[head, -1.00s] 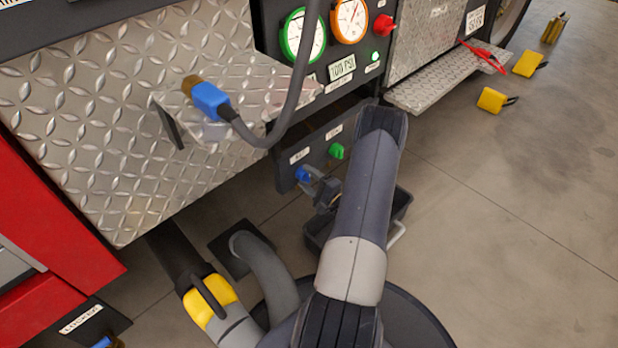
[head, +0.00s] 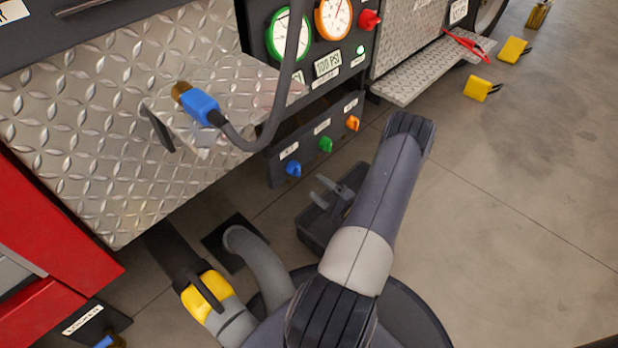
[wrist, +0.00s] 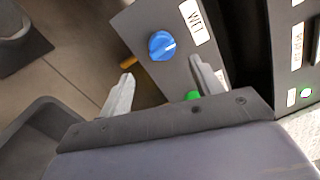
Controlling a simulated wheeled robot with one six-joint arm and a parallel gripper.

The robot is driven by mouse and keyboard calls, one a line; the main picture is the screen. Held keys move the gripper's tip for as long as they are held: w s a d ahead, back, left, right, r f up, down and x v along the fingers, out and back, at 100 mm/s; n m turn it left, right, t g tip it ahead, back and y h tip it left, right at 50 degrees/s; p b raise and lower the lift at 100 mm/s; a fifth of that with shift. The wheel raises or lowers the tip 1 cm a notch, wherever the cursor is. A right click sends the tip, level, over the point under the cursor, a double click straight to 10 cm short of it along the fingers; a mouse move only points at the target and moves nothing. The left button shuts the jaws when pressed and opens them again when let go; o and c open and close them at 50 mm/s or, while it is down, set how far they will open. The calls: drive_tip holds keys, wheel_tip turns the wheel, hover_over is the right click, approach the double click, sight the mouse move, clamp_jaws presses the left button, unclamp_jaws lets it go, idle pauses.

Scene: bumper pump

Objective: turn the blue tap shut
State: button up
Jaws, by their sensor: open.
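The blue tap (head: 293,169) is a small round knob on the lower dark panel, below a white label. It also shows in the wrist view (wrist: 161,45), with a pale pointer mark toward the label. My gripper (head: 323,190) is open and empty, in front of the panel, below and right of the blue tap in the head view. In the wrist view my gripper (wrist: 162,70) has its fingertips apart, one at each side below the tap, and not visibly touching it.
A green tap (head: 326,144) and an orange tap (head: 353,123) sit along the same panel. A dark tray (head: 318,233) is on the floor below. The floor at right is mostly clear.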

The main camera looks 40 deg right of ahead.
sight(300, 173)
drive_tip(key=shift+s, duration=0.95)
drive_tip(key=w+b, duration=0.1)
drive_tip(key=w, duration=0.2)
drive_tip(key=w+b, duration=0.1)
drive_tip(key=w, duration=0.6)
drive_tip(key=shift+a+r+b, duration=0.25)
drive_tip(key=shift+b, duration=0.15)
drive_tip(key=shift+w+r, duration=0.15)
drive_tip(key=shift+w, duration=0.3)
